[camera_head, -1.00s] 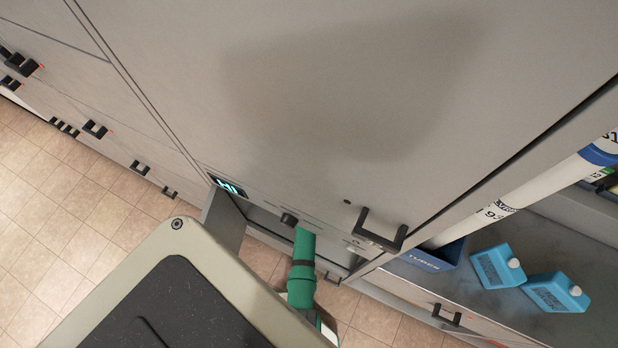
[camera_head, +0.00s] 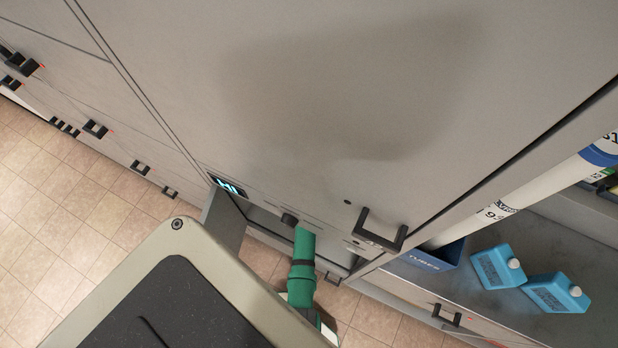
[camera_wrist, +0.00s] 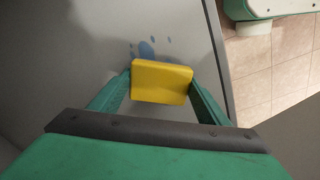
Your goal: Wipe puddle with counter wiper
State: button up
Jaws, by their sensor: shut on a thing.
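The counter wiper (camera_wrist: 161,84) is a small yellow block in the wrist view. My gripper (camera_wrist: 160,78) is shut on it, with one green finger on each side. The puddle (camera_wrist: 147,49) shows as a blue patch with small separate drops around it, on a grey surface (camera_wrist: 95,50) just past the wiper's far edge. The wiper hides part of that surface, and I cannot tell whether it touches the puddle. The head view shows neither the wiper, the puddle nor my gripper's fingers.
In the wrist view, the grey surface ends at an edge on the right, with tiled floor (camera_wrist: 275,75) beyond. In the head view, two blue bottles (camera_head: 497,266) and a blue "TUBES" box (camera_head: 428,262) stand on a shelf at right. A dark handle (camera_head: 379,230) juts from the cabinet.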

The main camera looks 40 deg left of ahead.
jog(key=shift+f, duration=0.3)
jog(key=shift+s+f, duration=0.1)
jog(key=shift+f, duration=0.1)
jog(key=shift+f, duration=0.3)
jog(key=shift+d, duration=0.15)
jog(key=shift+w+d, duration=0.3)
jog(key=shift+d, duration=0.85)
jog(key=shift+w+d, duration=0.35)
jog(key=shift+d, duration=0.8)
jog(key=shift+w+d, duration=0.3)
jog(key=shift+d, duration=0.85)
jog(key=shift+s+a+f, duration=0.1)
jog(key=shift+s+a, duration=0.2)
jog(key=shift+a, duration=0.7)
jog(key=shift+s+a, duration=0.25)
jog(key=shift+a, duration=0.75)
jog(key=shift+s+a, duration=0.25)
jog(key=shift+a, duration=0.55)
jog(key=shift+s+a, duration=0.2)
jog(key=shift+a, duration=0.55)
jog(key=shift+w+r, duration=0.2)
